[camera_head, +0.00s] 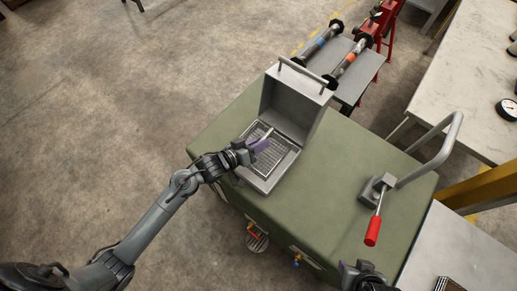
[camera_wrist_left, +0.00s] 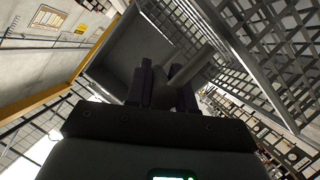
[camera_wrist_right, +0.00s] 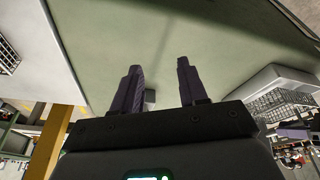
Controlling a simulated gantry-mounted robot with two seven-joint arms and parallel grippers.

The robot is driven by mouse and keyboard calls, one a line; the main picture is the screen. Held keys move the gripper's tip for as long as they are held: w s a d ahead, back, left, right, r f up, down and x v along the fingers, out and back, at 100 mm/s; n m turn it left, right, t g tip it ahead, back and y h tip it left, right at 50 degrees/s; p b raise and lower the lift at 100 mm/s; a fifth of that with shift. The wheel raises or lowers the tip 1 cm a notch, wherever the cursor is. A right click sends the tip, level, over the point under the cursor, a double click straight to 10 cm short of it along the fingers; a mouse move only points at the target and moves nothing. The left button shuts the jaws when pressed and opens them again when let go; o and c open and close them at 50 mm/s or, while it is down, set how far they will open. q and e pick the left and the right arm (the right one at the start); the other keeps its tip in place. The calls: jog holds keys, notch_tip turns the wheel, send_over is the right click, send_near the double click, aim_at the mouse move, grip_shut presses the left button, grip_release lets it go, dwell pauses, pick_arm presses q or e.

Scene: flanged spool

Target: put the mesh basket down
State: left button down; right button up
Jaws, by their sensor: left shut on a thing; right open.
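The mesh basket (camera_head: 283,158) is a grey wire basket in the lower part of an open grey metal box (camera_head: 297,105). Whether it touches the box floor cannot be told. My left gripper (camera_head: 262,144) is over the basket, shut on its pale handle bar. In the left wrist view the bar (camera_wrist_left: 193,66) runs between the dark fingers, with mesh (camera_wrist_left: 272,45) beside it. My right gripper (camera_wrist_right: 160,85) is open and empty, away from the basket; in the head view only part of its arm shows at the bottom edge.
The box stands on a green bench (camera_head: 330,190), its lid raised at the back. A lever press with a red handle (camera_head: 373,230) stands to the right. A rack with rollers (camera_head: 345,65) is behind. The green surface between box and press is clear.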

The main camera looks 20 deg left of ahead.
pick_arm(q)
jog(key=shift+f+b, duration=0.5)
jog(key=shift+f, duration=1.5)
jog(key=shift+f, duration=0.1)
jog(key=c, duration=1)
grip_release()
